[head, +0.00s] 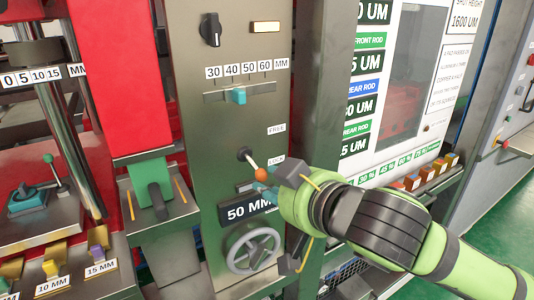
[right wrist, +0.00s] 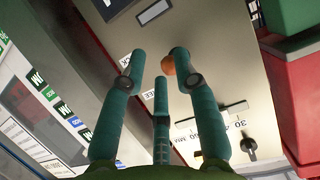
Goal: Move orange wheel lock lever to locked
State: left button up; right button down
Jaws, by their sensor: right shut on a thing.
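The wheel lock lever has an orange knob (head: 261,174) on a pale rod that slants down and right from a dark pivot on the grey panel. The FREE label (head: 277,129) is above and right of the lever. The LOCK label (head: 276,161) is just above and right of the knob. My right gripper (head: 268,186) is at the knob and shut on it, partly covering it. In the right wrist view the orange knob (right wrist: 168,65) shows beside one teal fingertip. My left gripper is not in view.
A grey handwheel (head: 253,249) and a "50 MM" plate (head: 250,211) are just below the lever. A teal slider (head: 239,96) and a black rotary knob (head: 210,30) are above it. A green block (head: 154,185) stands left, and a glazed white panel is right.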

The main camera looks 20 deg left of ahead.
jog(key=shift+s+a+f, duration=0.1)
jog(key=shift+a+f, duration=0.3)
jog(key=shift+f, duration=0.4)
jog(key=shift+w+a+f+b, duration=0.2)
jog(key=shift+a+f+b, duration=0.1)
jog(key=shift+f+b, duration=0.1)
jog(key=c, duration=0.9)
grip_release()
jog(key=shift+a+r, duration=0.1)
jog(key=shift+r, duration=0.05)
jog(key=shift+o, duration=0.2)
jog(key=s+d+p, duration=0.1)
jog(key=s+d, duration=0.2)
jog(key=d, duration=0.2)
jog(key=shift+s+d, duration=0.15)
jog(key=shift+s, duration=0.25)
jog(key=shift+r, duration=0.1)
